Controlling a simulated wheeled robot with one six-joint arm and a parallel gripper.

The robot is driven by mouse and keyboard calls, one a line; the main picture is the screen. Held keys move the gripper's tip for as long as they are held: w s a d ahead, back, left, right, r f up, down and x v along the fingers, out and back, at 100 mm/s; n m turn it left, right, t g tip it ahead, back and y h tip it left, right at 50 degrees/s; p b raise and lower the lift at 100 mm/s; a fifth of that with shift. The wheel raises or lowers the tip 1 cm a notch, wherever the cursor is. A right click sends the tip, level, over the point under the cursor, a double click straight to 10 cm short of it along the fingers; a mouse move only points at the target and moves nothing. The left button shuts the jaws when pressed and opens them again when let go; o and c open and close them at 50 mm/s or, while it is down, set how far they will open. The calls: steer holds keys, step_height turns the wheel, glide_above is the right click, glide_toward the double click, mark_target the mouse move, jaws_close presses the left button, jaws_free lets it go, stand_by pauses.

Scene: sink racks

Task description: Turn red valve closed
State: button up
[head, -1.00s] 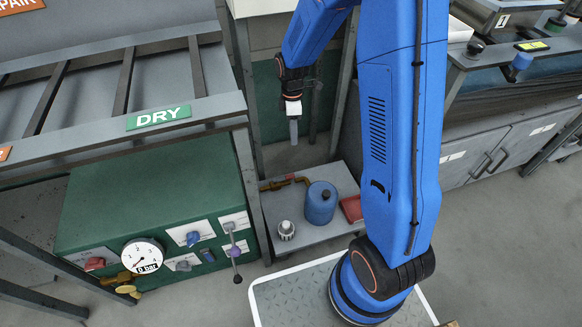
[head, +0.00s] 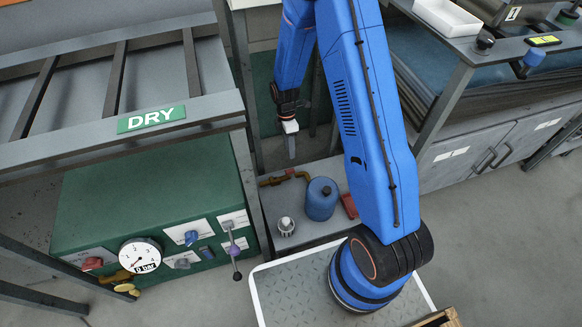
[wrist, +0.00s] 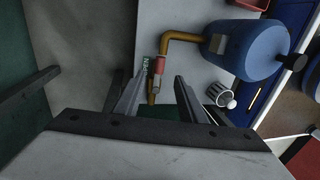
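The red valve (head: 289,172) sits on a brass pipe (head: 270,181) beside a blue tank (head: 321,199) on the low grey shelf. In the wrist view the red valve (wrist: 160,65) shows near the pipe's lower end, next to a green label that reads OPEN. My gripper (head: 291,156) points down above and behind the shelf in the head view. In the wrist view my gripper (wrist: 162,80) is open, with its two fingers apart on either side of the valve's line and nothing held. I cannot tell its exact height above the valve.
A white-grey cap-like fitting (head: 286,226) and a red box (head: 349,206) stand near the tank. A green panel (head: 150,200) with a gauge, knobs and a lever is at left. Rack legs stand close to my arm, and a workbench (head: 490,150) is at right.

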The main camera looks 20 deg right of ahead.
mark_target(284, 173)
steer(key=f, duration=0.3)
steer(key=s+f, duration=0.1)
steer(key=f, duration=0.3)
steer(key=s+f, duration=0.1)
steer(key=f, duration=0.2)
steer(key=shift+f, duration=0.3)
steer(key=shift+s, duration=0.1)
jaws_close()
